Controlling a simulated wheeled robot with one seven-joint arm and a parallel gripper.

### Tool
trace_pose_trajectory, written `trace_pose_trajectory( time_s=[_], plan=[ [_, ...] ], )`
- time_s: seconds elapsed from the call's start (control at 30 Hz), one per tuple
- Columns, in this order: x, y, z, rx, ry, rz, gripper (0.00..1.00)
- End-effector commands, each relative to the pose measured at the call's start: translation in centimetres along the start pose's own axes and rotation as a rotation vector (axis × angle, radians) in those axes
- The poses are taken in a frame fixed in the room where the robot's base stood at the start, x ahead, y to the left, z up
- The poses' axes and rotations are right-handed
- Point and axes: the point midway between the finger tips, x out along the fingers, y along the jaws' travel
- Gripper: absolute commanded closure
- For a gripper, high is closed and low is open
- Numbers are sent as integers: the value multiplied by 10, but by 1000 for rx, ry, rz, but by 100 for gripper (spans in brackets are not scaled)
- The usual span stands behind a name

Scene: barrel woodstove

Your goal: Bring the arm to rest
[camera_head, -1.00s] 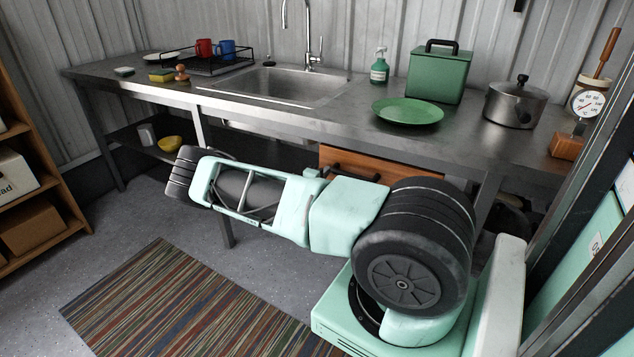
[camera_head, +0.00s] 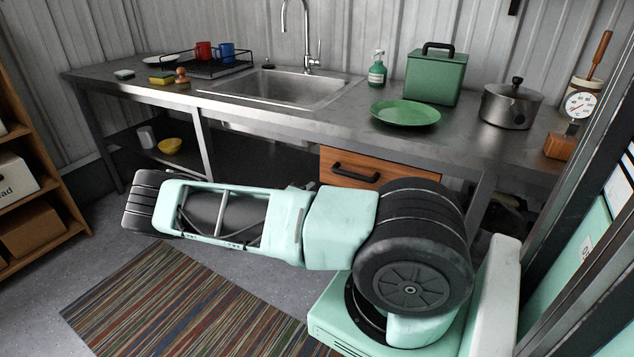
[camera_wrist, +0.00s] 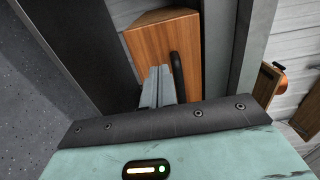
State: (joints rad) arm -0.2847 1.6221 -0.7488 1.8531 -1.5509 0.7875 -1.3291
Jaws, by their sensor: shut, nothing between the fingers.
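My arm reaches left from its round black shoulder joint, across the front of the steel counter (camera_head: 270,118), in the head view. Its far end is a black ribbed joint at the left, above the floor. My gripper is hidden in the head view. In the wrist view my gripper (camera_wrist: 158,86) shows its grey fingers together with nothing between them. Beyond the fingers is the wooden drawer (camera_wrist: 150,45) with a black handle (camera_wrist: 177,76). The drawer (camera_head: 365,170) also shows under the counter in the head view. I cannot tell the gap between fingers and drawer.
On the counter are a sink (camera_head: 285,88), a green plate (camera_head: 405,112), a green box (camera_head: 433,76) and a pot (camera_head: 510,105). A shelf unit (camera_head: 40,215) stands at the left. A striped rug (camera_head: 180,305) lies on the floor. Dark metal posts stand at the right.

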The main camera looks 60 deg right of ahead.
Motion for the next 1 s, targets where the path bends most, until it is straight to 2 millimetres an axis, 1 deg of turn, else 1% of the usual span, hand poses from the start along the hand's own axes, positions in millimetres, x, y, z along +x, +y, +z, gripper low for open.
trace_pose_trajectory(
  time_s=[0.03, 0.2, 0.57, 0.67, 0.77, 0.87, 0.9, 0.97, 1.0],
  plan=[
    [-9, 0, 1, 0, -3, 0, 100],
    [-25, 0, 0, 0, -1, 0, 100],
    [-30, -1, 0, 15, 7, 5, 100],
    [-42, -6, -3, 101, 48, 39, 100],
    [-68, -14, -9, 276, 135, 106, 100],
    [-108, -23, -15, 502, 261, 195, 100],
    [-126, -27, -17, 591, 315, 229, 100],
    [-154, -34, -20, 719, 398, 277, 100],
    [-174, -39, -21, 799, 453, 309, 100]
  ],
)
